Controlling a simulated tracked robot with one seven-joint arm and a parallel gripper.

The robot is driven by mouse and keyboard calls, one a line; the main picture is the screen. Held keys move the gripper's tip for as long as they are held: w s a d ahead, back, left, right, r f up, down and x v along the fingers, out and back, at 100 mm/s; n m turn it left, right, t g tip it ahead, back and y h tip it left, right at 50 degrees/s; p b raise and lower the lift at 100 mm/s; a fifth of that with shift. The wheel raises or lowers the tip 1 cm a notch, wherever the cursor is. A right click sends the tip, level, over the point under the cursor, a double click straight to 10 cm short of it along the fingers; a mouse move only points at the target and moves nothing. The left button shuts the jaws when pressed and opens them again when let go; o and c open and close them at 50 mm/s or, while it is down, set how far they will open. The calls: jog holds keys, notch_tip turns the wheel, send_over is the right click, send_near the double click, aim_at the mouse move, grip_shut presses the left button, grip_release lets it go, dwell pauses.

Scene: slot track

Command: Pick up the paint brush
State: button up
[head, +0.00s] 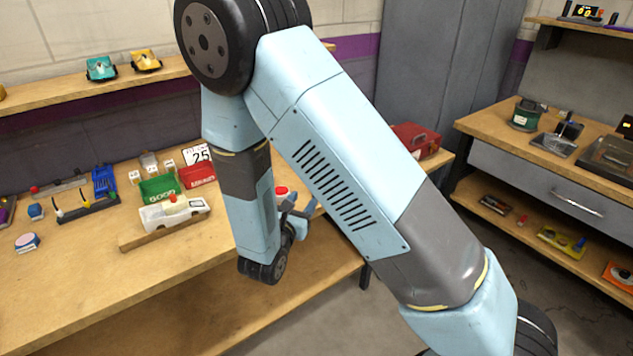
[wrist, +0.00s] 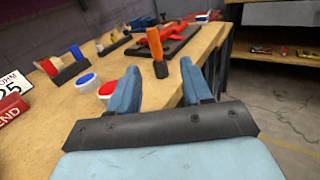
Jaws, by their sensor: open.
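An upright item with an orange handle and a dark lower end, which looks like the paint brush (wrist: 156,50), stands near the table's front edge in the wrist view. My gripper (wrist: 160,82) is open and empty, and the brush shows beyond the fingertips, between the two fingers. The gripper is apart from it. In the head view my gripper (head: 299,203) is partly hidden behind my arm at the table's right part. I cannot make out the brush in the head view.
Red-topped (wrist: 108,89) and blue-topped (wrist: 87,79) round pots stand left of the fingers on the table (wrist: 120,69). A dark tray with a red item (wrist: 178,42) lies beyond the brush. Floor is open to the right.

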jog(key=shift+n+y, duration=0.4)
jog(key=x, duration=0.5)
jog(key=a+x, duration=0.1)
jog(key=x, duration=0.2)
jog(key=shift+w+f, duration=0.25)
jog(key=shift+f, duration=0.1)
jog(key=shift+d+r+x, duration=0.1)
jog(key=shift+d+x, duration=0.05)
jog(key=shift+x, duration=1.15)
jog(key=shift+d+r+x, duration=0.1)
jog(key=shift+d+x, duration=0.05)
jog(key=shift+x, duration=1.15)
jog(key=shift+s, duration=0.1)
jog(key=shift+c, duration=0.2)
grip_shut()
